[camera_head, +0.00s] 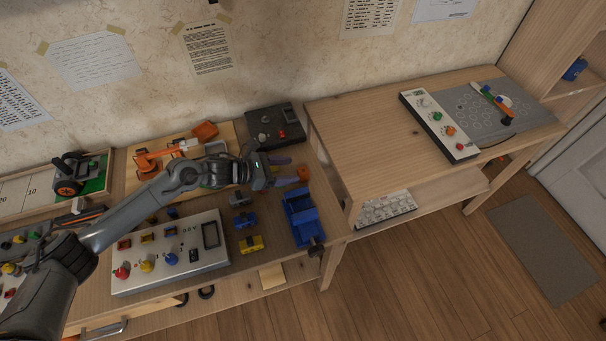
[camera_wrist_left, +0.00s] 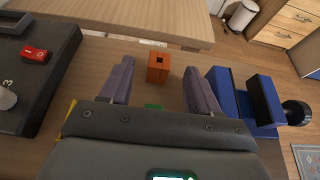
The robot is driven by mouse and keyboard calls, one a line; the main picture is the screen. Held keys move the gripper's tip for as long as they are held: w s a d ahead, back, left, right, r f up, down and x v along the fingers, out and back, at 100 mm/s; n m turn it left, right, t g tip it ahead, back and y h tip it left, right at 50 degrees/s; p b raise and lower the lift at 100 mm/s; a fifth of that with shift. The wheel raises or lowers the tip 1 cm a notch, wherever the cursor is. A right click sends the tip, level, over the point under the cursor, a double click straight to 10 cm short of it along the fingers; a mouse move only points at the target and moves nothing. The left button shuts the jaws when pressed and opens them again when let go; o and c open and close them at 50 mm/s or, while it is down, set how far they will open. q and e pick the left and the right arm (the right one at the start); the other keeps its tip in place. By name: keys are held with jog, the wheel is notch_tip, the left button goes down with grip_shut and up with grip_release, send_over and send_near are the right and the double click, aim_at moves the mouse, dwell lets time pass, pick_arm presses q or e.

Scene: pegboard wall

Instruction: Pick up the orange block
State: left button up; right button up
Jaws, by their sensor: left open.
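The orange block (camera_wrist_left: 158,67) stands on the wooden table, with a small dark hole in its top. In the left wrist view it is between and just beyond the two fingertips. In the head view the orange block (camera_head: 303,173) shows right beside the fingers. My left gripper (camera_head: 282,171) is open, with its purple-grey fingers apart and nothing between them. It also shows in the left wrist view (camera_wrist_left: 157,82). I cannot tell its exact height above the table. My right gripper is not in view.
A blue vise-like tool (camera_head: 299,216) stands close to the block, right of the fingers in the wrist view (camera_wrist_left: 244,105). A dark control box (camera_head: 275,127) with a red switch is behind. A yellow block (camera_head: 251,243) and a grey panel (camera_head: 170,253) are nearer.

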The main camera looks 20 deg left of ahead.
aim_at(305, 170)
pick_arm(q)
jog(key=x, duration=0.5)
jog(key=shift+f+b, duration=0.1)
jog(key=shift+b, duration=0.3)
jog(key=shift+s+a, duration=0.1)
jog(key=c, duration=1)
jog(key=shift+c, duration=0.2)
